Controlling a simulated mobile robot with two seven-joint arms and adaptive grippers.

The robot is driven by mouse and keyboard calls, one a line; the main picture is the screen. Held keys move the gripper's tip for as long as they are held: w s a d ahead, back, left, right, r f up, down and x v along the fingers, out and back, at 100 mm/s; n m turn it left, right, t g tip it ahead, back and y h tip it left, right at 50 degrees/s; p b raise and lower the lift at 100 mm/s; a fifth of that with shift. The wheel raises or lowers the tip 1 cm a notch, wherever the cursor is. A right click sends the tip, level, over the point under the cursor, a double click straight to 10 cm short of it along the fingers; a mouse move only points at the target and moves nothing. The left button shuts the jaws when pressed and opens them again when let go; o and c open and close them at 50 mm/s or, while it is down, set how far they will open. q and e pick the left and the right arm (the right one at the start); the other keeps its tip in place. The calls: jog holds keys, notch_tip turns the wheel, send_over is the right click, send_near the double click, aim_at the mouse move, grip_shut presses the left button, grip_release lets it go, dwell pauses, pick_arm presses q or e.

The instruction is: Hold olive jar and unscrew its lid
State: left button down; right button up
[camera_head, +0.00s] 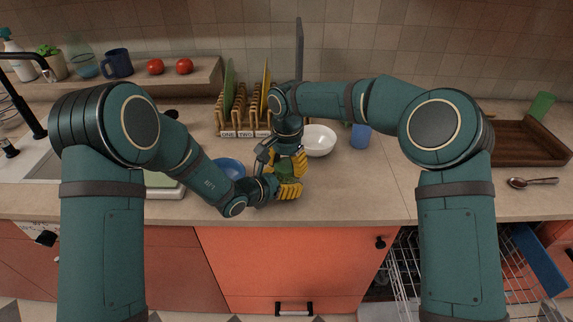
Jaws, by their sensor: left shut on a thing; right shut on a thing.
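The olive jar (284,171) shows as a small green patch between my two grippers, just above the counter's front half. My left gripper (289,180) comes in from the left and its yellow-padded fingers are shut on the jar's body. My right gripper (297,162) points down from above and is shut at the top of the jar, where the lid sits. The lid is hidden behind the fingers, so I cannot tell how far it is turned. Most of the jar is covered by both grippers.
A wooden rack (240,117) with plates stands behind the grippers. A white bowl (319,141), a blue cup (361,136) and a blue bowl (230,168) are close by. A wooden tray (528,142) and a spoon (532,182) lie right. An open dishwasher rack (440,270) is below.

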jog(key=n, duration=0.5)
jog(key=shift+n, duration=0.3)
jog(key=o, duration=1.3)
jog(key=shift+r, duration=2.3)
jog(key=m, duration=0.2)
jog(key=r+m, duration=0.1)
jog(key=m, duration=0.2)
jog(key=shift+r+m, duration=0.25)
jog(key=shift+m, duration=0.15)
jog(key=m, duration=0.2)
jog(key=r+m, duration=0.1)
jog(key=m, duration=0.3)
jog(key=shift+r, duration=0.4)
jog(key=shift+f+m, duration=0.4)
jog(key=shift+f, duration=3.55)
